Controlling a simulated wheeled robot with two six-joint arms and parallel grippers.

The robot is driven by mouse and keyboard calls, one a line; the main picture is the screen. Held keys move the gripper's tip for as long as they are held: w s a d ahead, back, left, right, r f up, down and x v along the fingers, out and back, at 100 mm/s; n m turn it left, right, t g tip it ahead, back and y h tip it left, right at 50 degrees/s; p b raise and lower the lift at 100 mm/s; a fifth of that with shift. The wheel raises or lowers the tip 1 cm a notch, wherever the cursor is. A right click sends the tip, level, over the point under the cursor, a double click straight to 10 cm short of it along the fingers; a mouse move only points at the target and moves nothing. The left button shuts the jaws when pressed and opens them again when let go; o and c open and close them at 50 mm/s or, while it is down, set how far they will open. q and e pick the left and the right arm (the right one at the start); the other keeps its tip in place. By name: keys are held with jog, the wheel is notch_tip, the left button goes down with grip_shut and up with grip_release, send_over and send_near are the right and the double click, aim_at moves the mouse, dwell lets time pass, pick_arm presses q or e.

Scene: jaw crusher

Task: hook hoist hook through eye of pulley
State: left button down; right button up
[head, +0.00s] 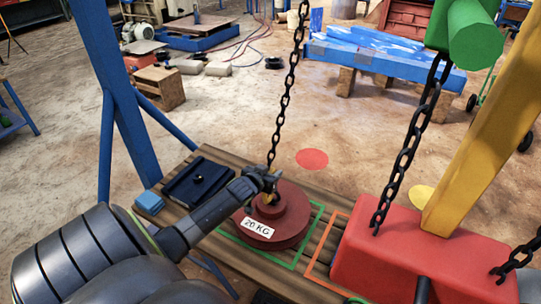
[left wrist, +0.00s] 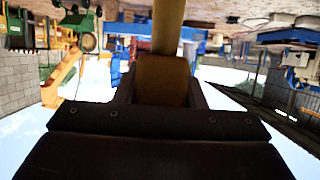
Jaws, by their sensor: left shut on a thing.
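The pulley (head: 287,229) is a dark red stepped disc with a "20 KG" label, lying on the wooden bench inside a green outline. The hoist chain (head: 283,110) hangs from above down to my left gripper (head: 266,179). My left gripper is just above the pulley's hub and shut on the hoist hook, whose small yellow part (head: 268,198) shows below the fingers. In the left wrist view a tan-yellow hook body (left wrist: 163,80) sits between the fingers. The pulley's eye is hidden by the gripper and hook, so I cannot tell whether the hook passes through it.
A dark blue tray-like part (head: 200,182) and a small blue block (head: 149,202) are left of the pulley. An orange outline (head: 318,262) and a big red body (head: 420,260) with chains stand to the right. A blue post (head: 110,80) rises at left.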

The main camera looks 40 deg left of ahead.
pick_arm(q)
jog(key=shift+w+r+p, duration=0.5)
jog(key=shift+w+r, duration=0.05)
jog(key=shift+r, duration=0.3)
jog(key=shift+w+a+r, duration=0.1)
jog(key=shift+r, duration=0.1)
jog(key=c, duration=0.8)
grip_release()
jog(key=shift+c, duration=0.2)
jog(key=shift+f, duration=0.1)
jog(key=shift+s, duration=0.2)
jog(key=shift+s, duration=0.45)
jog(key=v, duration=1.6)
jog(key=shift+s+d+p, duration=0.2)
jog(key=shift+d+p, duration=0.1)
